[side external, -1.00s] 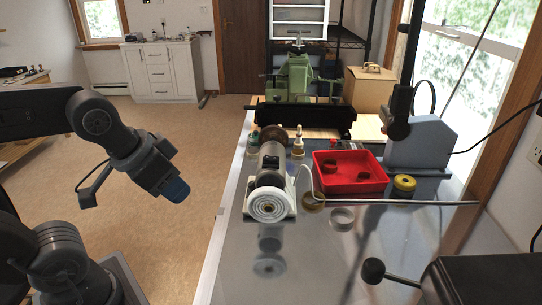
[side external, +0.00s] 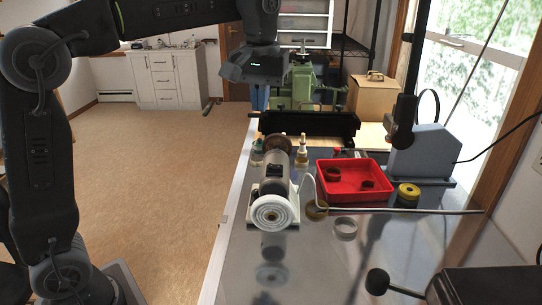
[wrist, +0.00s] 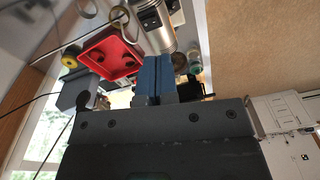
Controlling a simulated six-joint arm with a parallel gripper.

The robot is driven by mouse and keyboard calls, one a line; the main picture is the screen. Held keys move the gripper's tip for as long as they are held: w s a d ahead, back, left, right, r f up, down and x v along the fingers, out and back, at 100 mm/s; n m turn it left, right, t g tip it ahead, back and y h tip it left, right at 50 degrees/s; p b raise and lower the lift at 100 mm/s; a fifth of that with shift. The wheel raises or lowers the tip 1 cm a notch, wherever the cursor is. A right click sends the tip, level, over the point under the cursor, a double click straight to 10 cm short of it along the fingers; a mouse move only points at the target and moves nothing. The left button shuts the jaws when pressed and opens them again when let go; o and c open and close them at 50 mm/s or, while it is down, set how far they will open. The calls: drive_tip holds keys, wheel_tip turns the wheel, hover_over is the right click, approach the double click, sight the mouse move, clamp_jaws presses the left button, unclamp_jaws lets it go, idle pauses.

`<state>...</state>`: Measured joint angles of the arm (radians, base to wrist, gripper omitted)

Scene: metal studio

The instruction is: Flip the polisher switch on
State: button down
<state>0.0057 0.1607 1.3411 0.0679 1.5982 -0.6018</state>
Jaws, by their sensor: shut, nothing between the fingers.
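The polisher (side external: 274,190) is a silver motor on a white base, standing on the metal bench. It has a white wheel at its front end and a brown wheel at its back. A small dark switch plate (side external: 273,170) sits on top of the motor; its position is too small to tell. My gripper (side external: 260,105) is above and behind the polisher, apart from it, with blue fingers pointing down. In the wrist view, the fingers (wrist: 153,72) are together and empty, and the silver motor (wrist: 154,22) shows beyond them, partly cut off.
A red tray (side external: 342,194) with dark rings is right of the polisher, beside a yellow roll (side external: 409,192). Small bottles (side external: 302,152) stand behind the polisher. A long black unit (side external: 308,127) and green machine (side external: 290,88) are at the back. A thin rod crosses the bench.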

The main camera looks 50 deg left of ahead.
drive_tip(key=n+g, duration=0.2)
hover_over(270, 165)
drive_tip(key=w+d, duration=0.1)
drive_tip(key=shift+w+d+f, duration=0.15)
drive_tip(key=shift+w+f, duration=0.05)
drive_tip(key=shift+f, duration=0.25)
drive_tip(key=f, duration=0.9)
drive_tip(key=s+a+f, duration=0.1)
drive_tip(key=f, duration=0.4)
drive_tip(key=shift+s+a, duration=0.1)
